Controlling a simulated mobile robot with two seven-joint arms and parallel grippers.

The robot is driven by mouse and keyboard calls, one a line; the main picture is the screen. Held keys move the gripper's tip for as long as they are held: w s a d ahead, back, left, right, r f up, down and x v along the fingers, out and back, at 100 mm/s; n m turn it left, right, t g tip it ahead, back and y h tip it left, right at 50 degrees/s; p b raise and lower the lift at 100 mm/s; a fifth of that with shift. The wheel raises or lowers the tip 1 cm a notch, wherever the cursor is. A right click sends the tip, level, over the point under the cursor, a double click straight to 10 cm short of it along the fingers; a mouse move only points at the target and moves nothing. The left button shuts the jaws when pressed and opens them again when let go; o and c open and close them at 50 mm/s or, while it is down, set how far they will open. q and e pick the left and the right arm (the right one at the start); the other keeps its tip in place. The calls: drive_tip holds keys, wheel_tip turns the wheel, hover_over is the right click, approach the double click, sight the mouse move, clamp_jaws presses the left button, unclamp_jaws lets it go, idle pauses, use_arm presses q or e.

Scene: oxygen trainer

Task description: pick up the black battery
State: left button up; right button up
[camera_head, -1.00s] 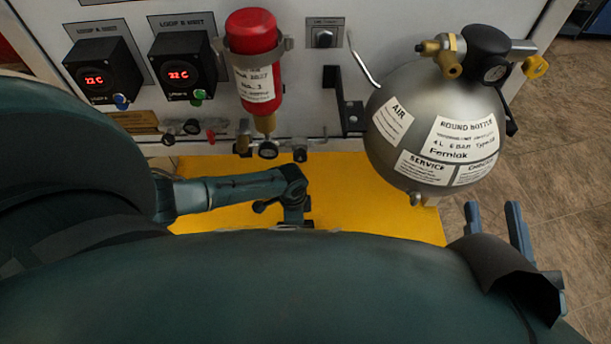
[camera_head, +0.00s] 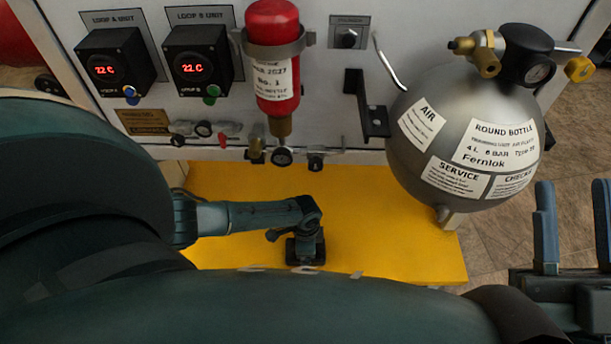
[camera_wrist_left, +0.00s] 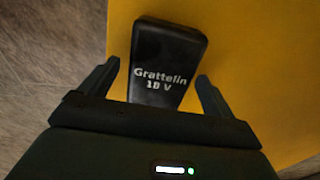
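The black battery (camera_wrist_left: 168,62), labelled "Grattelin 18 V", lies on a yellow surface (camera_wrist_left: 245,60) in the left wrist view. My left gripper (camera_wrist_left: 158,72) is open. Its fingers flank the battery's near part, with a narrow gap on the right and a wider one on the left. In the head view my left gripper (camera_head: 305,248) points down over the yellow platform (camera_head: 400,255); its fingers and the battery cannot be made out there. My right gripper (camera_head: 572,190) is open and empty at the far right, beyond the platform.
A round metal air bottle (camera_head: 410,160) hangs at the right above the platform. A red cylinder (camera_head: 270,25) and two display units (camera_head: 118,65) are on the panel behind. Small valves (camera_head: 283,156) hang along its lower edge. My own body hides the platform's near part.

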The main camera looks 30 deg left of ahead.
use_arm(q)
drive_tip(key=c, duration=1.2)
drive_tip(key=shift+r, duration=0.15)
